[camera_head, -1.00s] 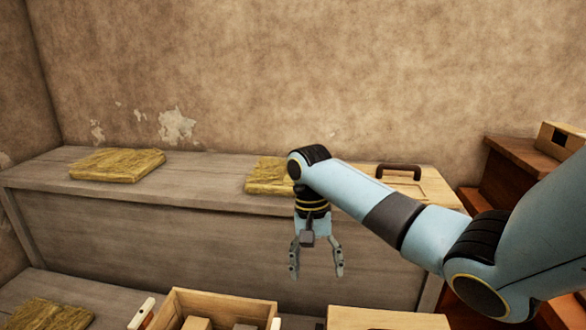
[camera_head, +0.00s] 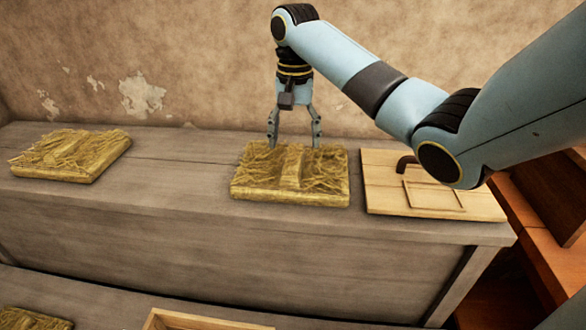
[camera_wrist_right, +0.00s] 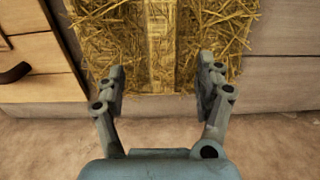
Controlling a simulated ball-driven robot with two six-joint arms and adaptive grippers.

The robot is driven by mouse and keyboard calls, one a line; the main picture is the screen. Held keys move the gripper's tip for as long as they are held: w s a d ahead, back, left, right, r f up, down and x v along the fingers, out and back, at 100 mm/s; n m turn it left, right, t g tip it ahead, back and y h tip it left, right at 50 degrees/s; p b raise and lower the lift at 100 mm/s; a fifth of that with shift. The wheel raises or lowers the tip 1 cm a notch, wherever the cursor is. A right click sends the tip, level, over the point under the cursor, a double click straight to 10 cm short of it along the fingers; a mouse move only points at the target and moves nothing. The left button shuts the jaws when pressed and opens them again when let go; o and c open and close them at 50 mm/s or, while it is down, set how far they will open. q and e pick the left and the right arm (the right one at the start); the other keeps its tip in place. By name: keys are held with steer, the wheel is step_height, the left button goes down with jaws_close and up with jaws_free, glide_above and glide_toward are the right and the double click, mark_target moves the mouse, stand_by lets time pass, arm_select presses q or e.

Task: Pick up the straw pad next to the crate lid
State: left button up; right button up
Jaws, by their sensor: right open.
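The straw pad (camera_head: 290,185) lies flat on the grey wooden shelf, just left of the crate lid (camera_head: 480,207) in the head view. The lid is pale wood with a dark handle and is partly hidden behind my right arm. My right gripper (camera_head: 294,145) points down, open and empty, at the pad's far edge. In the right wrist view the pad (camera_wrist_right: 160,45) fills the upper middle, with a raised strip down its centre. The open fingers of the right gripper (camera_wrist_right: 162,85) stand either side of that strip; contact cannot be told. My left gripper is not in view.
Another straw pad (camera_head: 72,155) lies at the shelf's left. The shelf top (camera_head: 185,165) between the two pads is clear. A plaster wall (camera_head: 190,60) rises behind. Below are a wooden box (camera_head: 200,320) and part of another pad (camera_head: 30,319). Brown wooden furniture stands at the right.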

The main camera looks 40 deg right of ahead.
mark_target(293, 158)
steer(key=f, duration=0.6)
steer(key=shift+w, duration=0.3)
steer(key=shift+c, duration=0.3)
steer(key=shift+d, duration=0.1)
steer(key=c, duration=1.4)
